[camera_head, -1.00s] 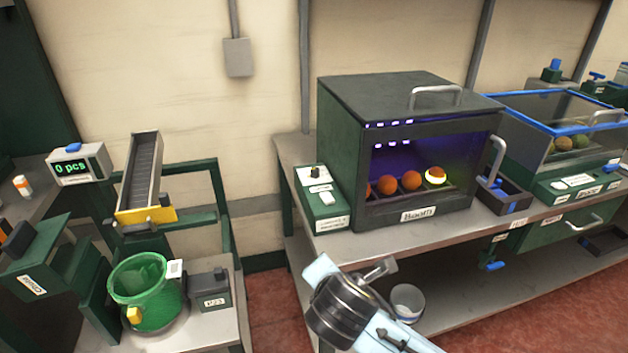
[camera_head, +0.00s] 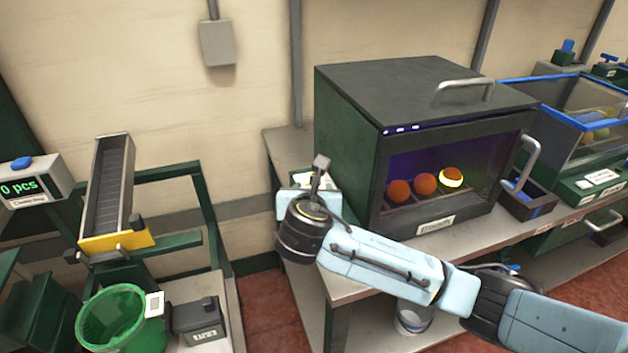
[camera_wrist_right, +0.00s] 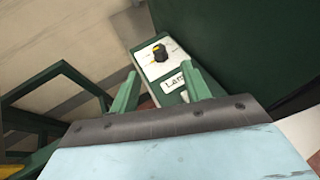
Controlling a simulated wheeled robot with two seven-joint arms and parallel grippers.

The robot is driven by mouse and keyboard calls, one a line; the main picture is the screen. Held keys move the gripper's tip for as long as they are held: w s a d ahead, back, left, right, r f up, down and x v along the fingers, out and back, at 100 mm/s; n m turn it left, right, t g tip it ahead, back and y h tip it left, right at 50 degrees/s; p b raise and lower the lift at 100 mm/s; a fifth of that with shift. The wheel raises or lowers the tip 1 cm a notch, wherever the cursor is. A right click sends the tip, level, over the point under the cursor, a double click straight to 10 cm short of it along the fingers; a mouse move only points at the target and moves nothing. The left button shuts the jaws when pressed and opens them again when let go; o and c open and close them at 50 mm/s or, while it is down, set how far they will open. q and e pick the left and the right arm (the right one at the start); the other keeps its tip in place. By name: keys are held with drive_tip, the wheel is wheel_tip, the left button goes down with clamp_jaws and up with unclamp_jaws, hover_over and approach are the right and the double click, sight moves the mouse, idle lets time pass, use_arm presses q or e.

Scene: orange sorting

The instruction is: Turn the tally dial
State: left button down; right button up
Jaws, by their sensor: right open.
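A black dial with a yellow mark (camera_wrist_right: 160,53) sits on the white top plate of a small green control box, beside a plate whose label begins "Lam". My right gripper (camera_wrist_right: 160,80) is open, its two fingers apart with the box between and beyond them. The dial lies just past the fingertips, apart from them. In the head view my right gripper (camera_head: 320,172) is over the control box beside the dark cabinet and hides most of it, including the dial. My left gripper is not in view.
The dark cabinet (camera_head: 420,85) with lit oranges stands right of the control box on the bench. A counter display (camera_head: 22,188) reading "0 pcs", a sloped chute (camera_head: 108,190) and a green basket (camera_head: 110,325) are at left. A pail (camera_head: 412,318) is below the bench.

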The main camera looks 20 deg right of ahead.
drive_tip(key=b+x, duration=0.1)
drive_tip(key=x, duration=0.5)
drive_tip(key=shift+a+f, duration=0.1)
drive_tip(key=shift+b+x, duration=0.45)
drive_tip(key=shift+x, duration=0.4)
drive_tip(key=shift+w+f, duration=0.1)
drive_tip(key=shift+w, duration=0.4)
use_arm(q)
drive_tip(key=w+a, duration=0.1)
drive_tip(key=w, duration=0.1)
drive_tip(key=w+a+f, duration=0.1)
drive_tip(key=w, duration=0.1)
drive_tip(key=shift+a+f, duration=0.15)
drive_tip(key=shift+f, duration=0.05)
use_arm(e)
drive_tip(key=c, duration=1)
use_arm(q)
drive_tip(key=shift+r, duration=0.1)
